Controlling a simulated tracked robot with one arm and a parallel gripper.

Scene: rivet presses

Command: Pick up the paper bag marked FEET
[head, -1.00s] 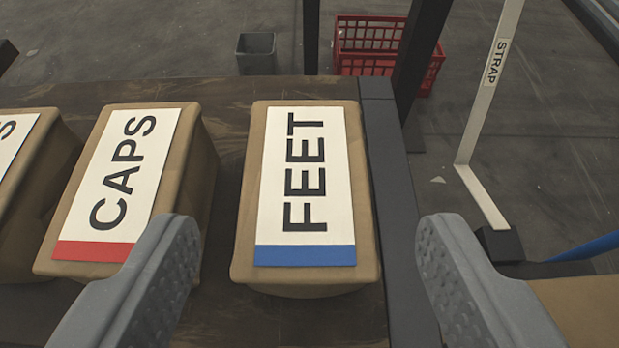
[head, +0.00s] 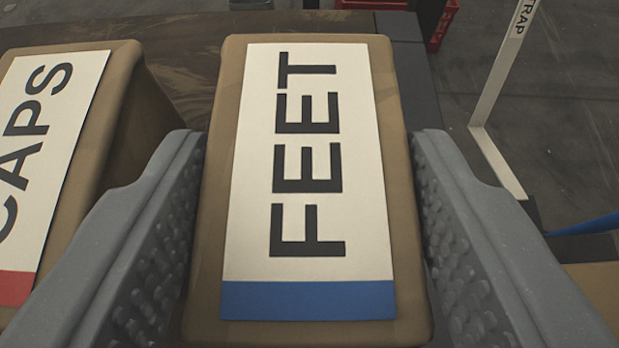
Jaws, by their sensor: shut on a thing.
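The paper bag marked FEET (head: 308,190) is a brown block-shaped bag with a white label and a blue band at its near end. It fills the middle of the head view. My gripper (head: 310,165) has one grey, studded finger on each side of the bag and is shut on it. The bag's lower sides are hidden, and I cannot tell whether its underside touches the shelf (head: 185,60).
A bag marked CAPS (head: 60,150), with a red band, stands close on the left, beside my left finger. A dark post or rail (head: 412,75) runs along the shelf's right edge. Beyond it are a white STRAP stand (head: 500,75) and a red crate (head: 443,22).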

